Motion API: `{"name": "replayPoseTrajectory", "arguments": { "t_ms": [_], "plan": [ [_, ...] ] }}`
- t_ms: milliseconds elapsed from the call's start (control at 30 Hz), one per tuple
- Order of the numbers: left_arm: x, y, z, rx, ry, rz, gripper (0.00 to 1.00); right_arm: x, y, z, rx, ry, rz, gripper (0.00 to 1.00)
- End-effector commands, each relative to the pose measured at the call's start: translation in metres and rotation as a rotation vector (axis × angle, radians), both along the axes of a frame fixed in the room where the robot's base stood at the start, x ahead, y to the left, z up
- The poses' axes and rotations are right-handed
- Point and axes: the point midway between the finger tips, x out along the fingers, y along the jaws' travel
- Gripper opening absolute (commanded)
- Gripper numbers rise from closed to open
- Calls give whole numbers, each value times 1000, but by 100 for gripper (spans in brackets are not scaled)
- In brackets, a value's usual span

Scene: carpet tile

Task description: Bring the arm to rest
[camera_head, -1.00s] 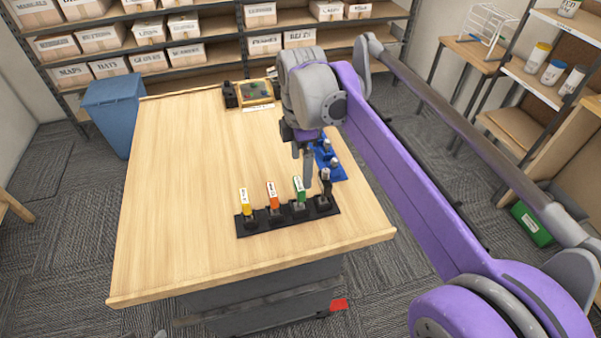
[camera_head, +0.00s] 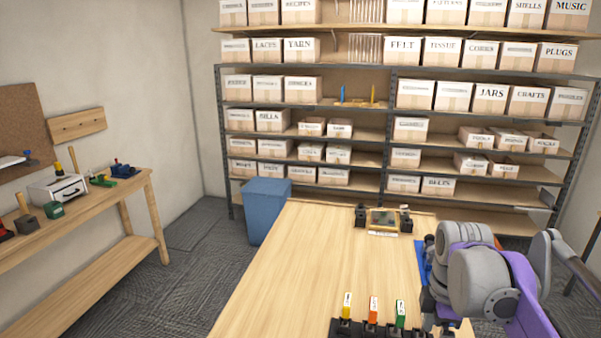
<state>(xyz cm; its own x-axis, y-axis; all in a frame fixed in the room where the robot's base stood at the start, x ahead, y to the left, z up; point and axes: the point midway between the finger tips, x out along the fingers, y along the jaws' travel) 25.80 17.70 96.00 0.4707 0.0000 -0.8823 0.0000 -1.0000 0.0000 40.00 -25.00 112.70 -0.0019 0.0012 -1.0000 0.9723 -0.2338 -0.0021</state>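My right arm (camera_head: 524,292), purple and grey, comes in at the lower right, over the right side of the wooden table (camera_head: 290,265). Its grey wrist hides part of the table's right edge. My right gripper (camera_head: 447,326) points down near the bottom edge of the picture, right of the black rack. Its fingertips are not clear, so I cannot tell whether it is open or holds anything. My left gripper is not in view.
A black rack (camera_head: 347,327) at the table's front holds yellow-, orange- and green-labelled pieces. A small framed device (camera_head: 383,220) stands at the back. A blue bin (camera_head: 266,208) stands beyond the table. Shelves of boxes line the back wall; a workbench (camera_head: 100,205) stands left.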

Motion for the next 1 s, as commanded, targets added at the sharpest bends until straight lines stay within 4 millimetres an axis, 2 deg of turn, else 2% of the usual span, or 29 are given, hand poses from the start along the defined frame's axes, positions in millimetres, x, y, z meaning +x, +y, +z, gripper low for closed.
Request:
{"name": "replayPoseTrajectory", "arguments": {
  "t_ms": [33,267,367,600,700,833,1000],
  "plan": [
    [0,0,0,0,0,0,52,0,0,0,0,0,0,100],
    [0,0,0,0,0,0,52,-38,26,-39,7,-137,-365,100],
    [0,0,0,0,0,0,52,-58,38,-61,36,-207,-550,100],
    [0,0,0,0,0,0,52,-116,63,-131,197,-365,-1052,100],
    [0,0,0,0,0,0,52,-132,69,-152,266,-398,-1192,100],
    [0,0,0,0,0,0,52,-142,73,-165,315,-414,-1288,100],
    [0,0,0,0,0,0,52,-143,73,-167,327,-417,-1310,100]
  ]
}}
